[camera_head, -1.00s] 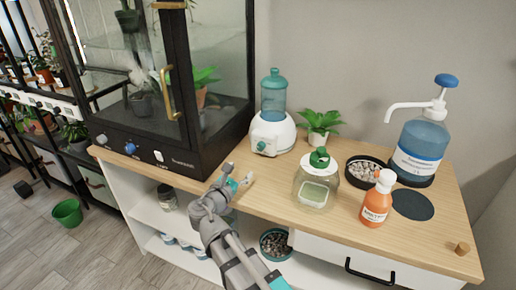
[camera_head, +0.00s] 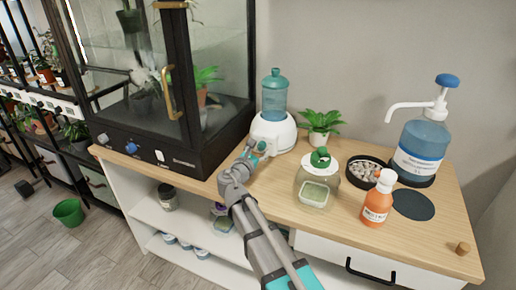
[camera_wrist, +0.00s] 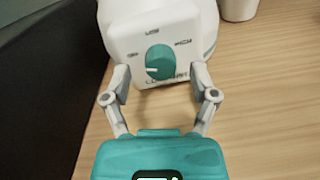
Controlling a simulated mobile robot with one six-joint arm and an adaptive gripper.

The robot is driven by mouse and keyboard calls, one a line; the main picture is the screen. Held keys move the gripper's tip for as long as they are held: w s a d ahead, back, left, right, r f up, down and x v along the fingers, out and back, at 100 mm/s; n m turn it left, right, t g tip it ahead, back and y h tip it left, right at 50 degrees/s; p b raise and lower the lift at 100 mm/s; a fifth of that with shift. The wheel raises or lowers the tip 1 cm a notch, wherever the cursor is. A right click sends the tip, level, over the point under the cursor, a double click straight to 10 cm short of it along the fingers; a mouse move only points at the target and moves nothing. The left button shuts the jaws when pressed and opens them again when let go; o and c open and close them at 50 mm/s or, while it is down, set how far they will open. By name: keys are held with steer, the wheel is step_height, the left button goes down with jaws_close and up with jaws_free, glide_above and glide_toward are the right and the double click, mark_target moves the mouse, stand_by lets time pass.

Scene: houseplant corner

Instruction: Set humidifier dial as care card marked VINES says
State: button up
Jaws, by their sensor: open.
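The humidifier (camera_head: 272,133) stands on the wooden top, with a white base and a teal tank. In the wrist view its teal dial (camera_wrist: 160,60) is on the white front face (camera_wrist: 125,38). The dial's white line lies on its left side and points left. Small marks are printed left, above and right of the dial, too small to read. My gripper (camera_head: 256,152) is in front of the humidifier. In the wrist view my gripper (camera_wrist: 160,78) is open, one finger on each side of the dial; contact cannot be told. No card marked VINES can be made out.
A glass cabinet (camera_head: 150,80) with a black base stands close left. Right of the humidifier are a potted fern (camera_head: 320,122), a green-lidded jar (camera_head: 316,185), a pebble dish (camera_head: 362,180), an orange bottle (camera_head: 377,203) and a blue pump bottle (camera_head: 420,150).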

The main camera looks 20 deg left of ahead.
steer(key=shift+w, duration=0.5)
steer(key=shift+c, duration=0.3)
jaws_close()
steer(key=shift+w+a, duration=0.1)
steer(key=shift+a, duration=0.05)
